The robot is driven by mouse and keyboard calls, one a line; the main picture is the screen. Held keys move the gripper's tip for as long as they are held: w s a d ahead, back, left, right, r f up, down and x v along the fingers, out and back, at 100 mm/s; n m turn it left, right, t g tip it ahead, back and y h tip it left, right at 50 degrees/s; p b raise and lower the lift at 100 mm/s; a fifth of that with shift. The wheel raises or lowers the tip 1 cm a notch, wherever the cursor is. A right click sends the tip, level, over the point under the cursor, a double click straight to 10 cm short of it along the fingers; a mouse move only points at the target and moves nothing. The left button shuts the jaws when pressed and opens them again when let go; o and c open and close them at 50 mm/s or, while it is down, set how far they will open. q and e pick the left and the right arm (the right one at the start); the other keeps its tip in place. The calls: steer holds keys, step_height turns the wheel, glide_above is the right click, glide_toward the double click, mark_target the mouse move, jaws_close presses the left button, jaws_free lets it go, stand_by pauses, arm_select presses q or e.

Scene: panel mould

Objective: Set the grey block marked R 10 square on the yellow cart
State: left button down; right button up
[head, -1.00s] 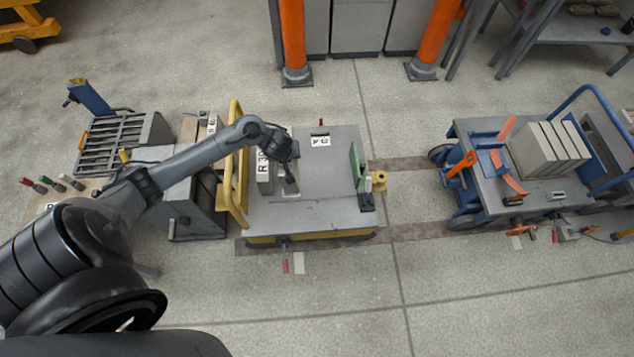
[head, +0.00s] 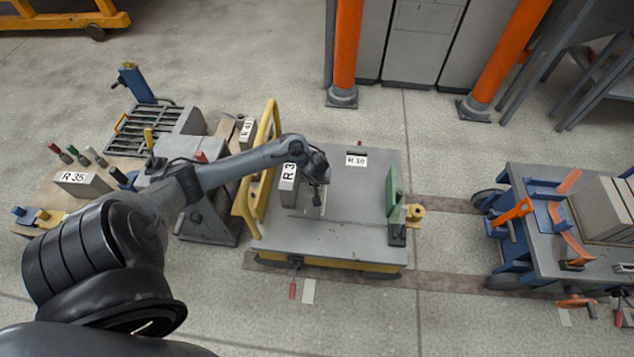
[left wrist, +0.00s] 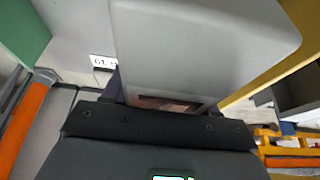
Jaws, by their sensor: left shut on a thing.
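The yellow cart (head: 345,242) has a grey deck and a yellow rail at its left. My left gripper (head: 318,196) is over the deck's left-middle part, shut on a grey block. A grey block (head: 288,190) at the wrist has a label starting "R 3", its end hidden. A large grey block face (left wrist: 200,45) fills the middle of the left wrist view. A small "R 10" label (head: 356,160) is near the deck's back edge; it shows upside down in the left wrist view (left wrist: 103,62). I cannot tell whether the block touches the deck. My right gripper is out of view.
A green upright plate (head: 392,192) stands at the deck's right. A block marked R 35 (head: 83,183) and another labelled block (head: 247,131) are at the left. A blue cart (head: 515,220) stands at the right. The front deck is clear.

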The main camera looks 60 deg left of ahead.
arm_select(q)
steer(key=w+a+f+b, duration=0.2)
steer(key=a, duration=0.1)
steer(key=w+a+f+b, duration=0.1)
steer(key=b, duration=0.1)
steer(key=shift+w+a+f, duration=0.15)
steer(key=shift+a+f, duration=0.2)
steer(key=shift+a, duration=0.05)
steer(key=shift+w+a+f+b, duration=0.15)
steer(key=shift+w+a+b, duration=0.15)
steer(key=shift+a, duration=0.2)
step_height(320, 180, down, 4)
steer(key=b, duration=0.3)
steer(key=shift+b, duration=0.4)
steer(key=shift+c, duration=1.6)
jaws_free()
steer(key=shift+f, duration=0.2)
